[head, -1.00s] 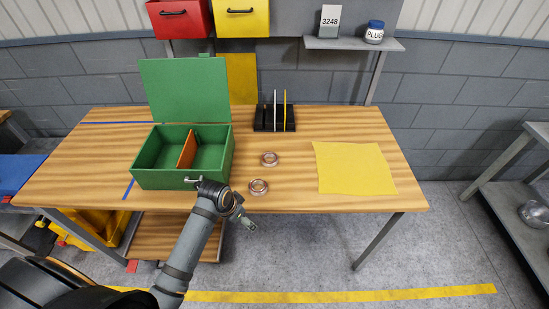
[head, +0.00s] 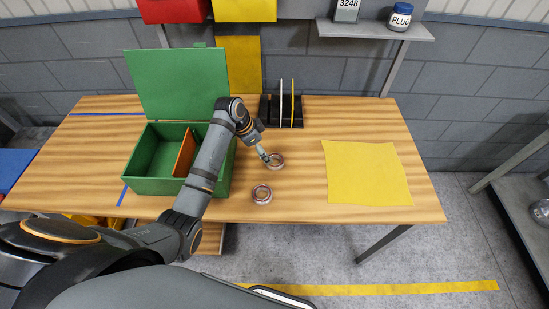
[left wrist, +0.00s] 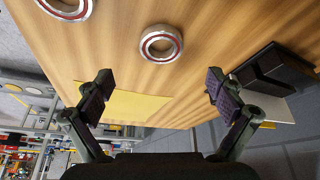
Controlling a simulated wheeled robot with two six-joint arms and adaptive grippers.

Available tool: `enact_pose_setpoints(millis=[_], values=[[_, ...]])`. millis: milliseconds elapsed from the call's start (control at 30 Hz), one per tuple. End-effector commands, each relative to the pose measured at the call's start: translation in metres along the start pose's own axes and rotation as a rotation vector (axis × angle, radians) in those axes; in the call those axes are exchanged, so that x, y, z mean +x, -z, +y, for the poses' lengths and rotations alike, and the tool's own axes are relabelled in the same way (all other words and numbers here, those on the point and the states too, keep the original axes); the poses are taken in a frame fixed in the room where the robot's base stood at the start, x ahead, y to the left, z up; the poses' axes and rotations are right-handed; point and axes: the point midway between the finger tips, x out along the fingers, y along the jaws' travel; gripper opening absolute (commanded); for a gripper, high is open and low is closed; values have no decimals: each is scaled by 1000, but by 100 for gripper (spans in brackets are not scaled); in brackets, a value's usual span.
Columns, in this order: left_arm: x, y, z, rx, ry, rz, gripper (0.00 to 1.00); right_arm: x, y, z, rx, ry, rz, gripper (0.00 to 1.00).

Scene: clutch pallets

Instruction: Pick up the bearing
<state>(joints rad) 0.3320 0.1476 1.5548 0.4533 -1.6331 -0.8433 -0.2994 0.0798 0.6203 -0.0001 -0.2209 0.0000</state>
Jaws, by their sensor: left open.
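Two ring-shaped metal bearings with reddish inner bands lie flat on the wooden table (head: 310,190). The far bearing (head: 276,161) is beside my left gripper (head: 266,157), whose tips appear just to its left and above it. The near bearing (head: 262,194) lies closer to the front edge. In the left wrist view, my left gripper (left wrist: 160,92) is open and empty, with its two fingers wide apart. One bearing (left wrist: 161,44) shows ahead between the fingers' directions, and another bearing (left wrist: 66,6) is cut off at the top left. My right gripper does not show.
A green open box (head: 160,187) with an orange divider stands left, behind my left arm. A black rack (head: 281,112) with upright plates stands behind the far bearing. A yellow sheet (head: 366,174) lies right. The table between bearings and sheet is clear.

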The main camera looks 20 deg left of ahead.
Motion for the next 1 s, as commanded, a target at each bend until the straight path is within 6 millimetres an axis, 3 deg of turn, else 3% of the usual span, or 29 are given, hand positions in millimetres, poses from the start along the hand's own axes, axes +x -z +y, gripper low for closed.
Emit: enact_pose_setpoints(millis=[100,200,367,500,667,933,1000], values=[[18,1,0,-2,-2,0,94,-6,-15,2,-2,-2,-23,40],[27,1,0,0,0,0,94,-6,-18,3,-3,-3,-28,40],[32,1,0,-1,0,-1,94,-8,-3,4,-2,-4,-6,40],[52,5,1,-2,-2,-1,94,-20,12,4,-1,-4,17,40],[76,4,1,-2,0,0,94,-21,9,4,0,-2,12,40],[81,3,1,0,2,-1,94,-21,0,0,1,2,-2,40],[81,3,1,-1,2,-1,84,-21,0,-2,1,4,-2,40]])
